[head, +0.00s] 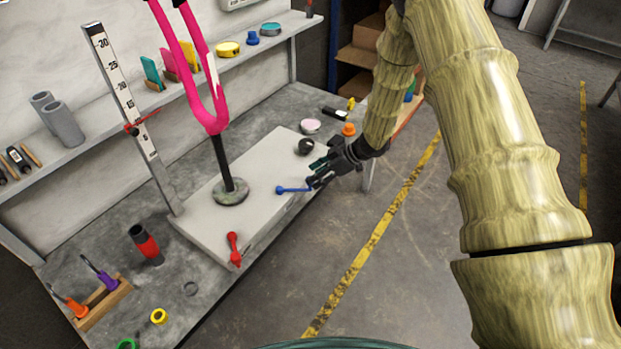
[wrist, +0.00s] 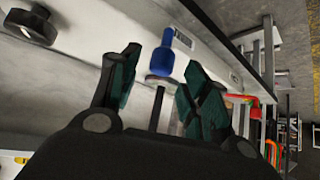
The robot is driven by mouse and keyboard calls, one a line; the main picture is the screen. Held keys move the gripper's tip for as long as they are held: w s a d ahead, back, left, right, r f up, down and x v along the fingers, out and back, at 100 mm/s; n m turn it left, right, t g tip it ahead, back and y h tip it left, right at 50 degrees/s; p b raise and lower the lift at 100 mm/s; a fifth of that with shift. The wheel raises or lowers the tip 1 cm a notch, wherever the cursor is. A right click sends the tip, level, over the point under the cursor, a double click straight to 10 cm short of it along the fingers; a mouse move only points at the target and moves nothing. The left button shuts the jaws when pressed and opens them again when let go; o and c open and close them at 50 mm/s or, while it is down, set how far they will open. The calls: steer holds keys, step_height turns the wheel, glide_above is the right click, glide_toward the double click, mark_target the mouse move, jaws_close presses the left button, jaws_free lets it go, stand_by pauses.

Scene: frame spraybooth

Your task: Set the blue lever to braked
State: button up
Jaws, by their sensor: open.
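The blue lever (head: 293,189) is on the front part of the pale base plate (head: 197,219), its arm pointing sideways toward my gripper in the head view. My gripper (head: 313,176) is open at the lever's right end. In the wrist view the blue lever (wrist: 163,58) shows just beyond and between the spread fingertips of my gripper (wrist: 158,85). I cannot tell whether a finger touches it. The lettering on the small label (wrist: 183,38) beside the lever is too small to read.
A red lever (head: 234,249) sits on the plate's front left. A black knob (head: 305,147) is behind my gripper. A pink fork (head: 212,110) stands on a post at the plate's middle. A ruler (head: 122,100) rises at left. Open floor lies right of the bench.

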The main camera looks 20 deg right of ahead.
steer(key=shift+x, duration=1.7)
steer(key=shift+c, duration=0.3)
jaws_close()
